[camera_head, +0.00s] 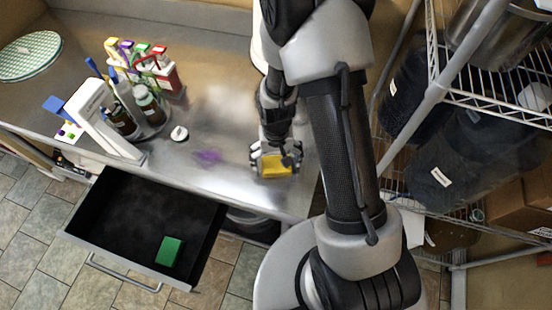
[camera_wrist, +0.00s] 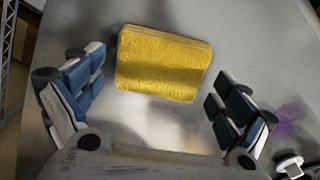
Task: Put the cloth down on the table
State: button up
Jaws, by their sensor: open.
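The cloth is a yellow, roughly rectangular pad (camera_head: 275,166) on the steel table (camera_head: 230,120), near its front right part. My gripper (camera_head: 275,160) is directly over it, pointing down. In the wrist view the yellow cloth (camera_wrist: 163,63) lies flat between and just beyond the fingers of my gripper (camera_wrist: 152,105). The fingers are spread wide, with a gap between each finger and the cloth. The cloth appears to rest on the table surface.
A purple smear (camera_head: 208,156) and a small white round item (camera_head: 180,133) are on the table to the left. Bottles and boxes (camera_head: 140,95) stand farther left. An open black drawer (camera_head: 135,225) holding a green block (camera_head: 169,251) juts out in front. Wire shelving (camera_head: 490,100) stands right.

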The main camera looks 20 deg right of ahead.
notch_tip(320, 180, up, 12)
jog(key=p, duration=0.3)
notch_tip(320, 180, up, 16)
jog(key=n+t, duration=0.1)
jog(key=t, duration=0.1)
send_over(276, 161)
jog(key=s, duration=0.5)
jog(key=s+r+n+t, duration=0.1)
jog(key=s+r+t, duration=0.1)
jog(key=s+r, duration=0.5)
jog(key=s, duration=0.4)
jog(key=shift+r+n+t, duration=0.3)
jog(key=shift+r, duration=0.05)
jog(key=shift+a, duration=0.1)
